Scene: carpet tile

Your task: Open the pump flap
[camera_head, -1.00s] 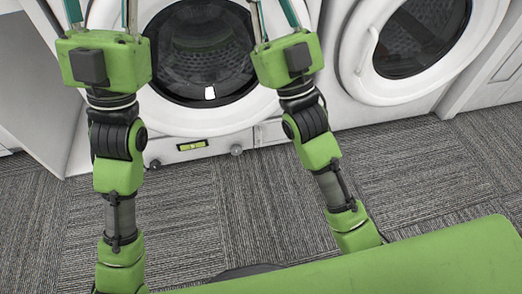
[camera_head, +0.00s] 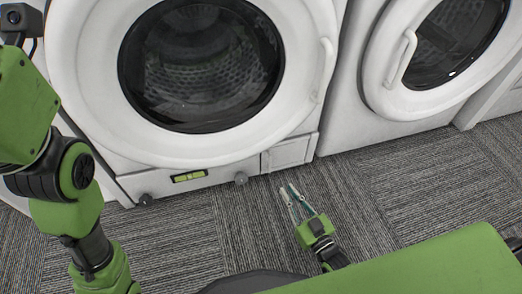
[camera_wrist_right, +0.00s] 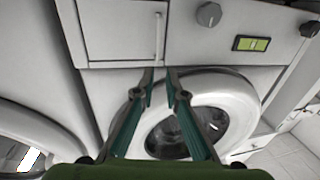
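The pump flap (camera_head: 287,153) is a small white rectangular panel at the lower right of the near washing machine (camera_head: 75,75). It looks closed and flush with the front. In the right wrist view the flap (camera_wrist_right: 120,22) is at the upper left, with a narrow upright bar along its right side. My right gripper (camera_head: 289,189) is low over the carpet just in front of and below the flap. Its two thin fingers are apart with nothing between them; they also show in the right wrist view (camera_wrist_right: 160,72). My left arm is at the left edge, its fingers out of frame.
The round door (camera_head: 95,110) above is closed. A second machine (camera_head: 350,120) stands to the right. The carpet (camera_head: 400,185) in front is clear.

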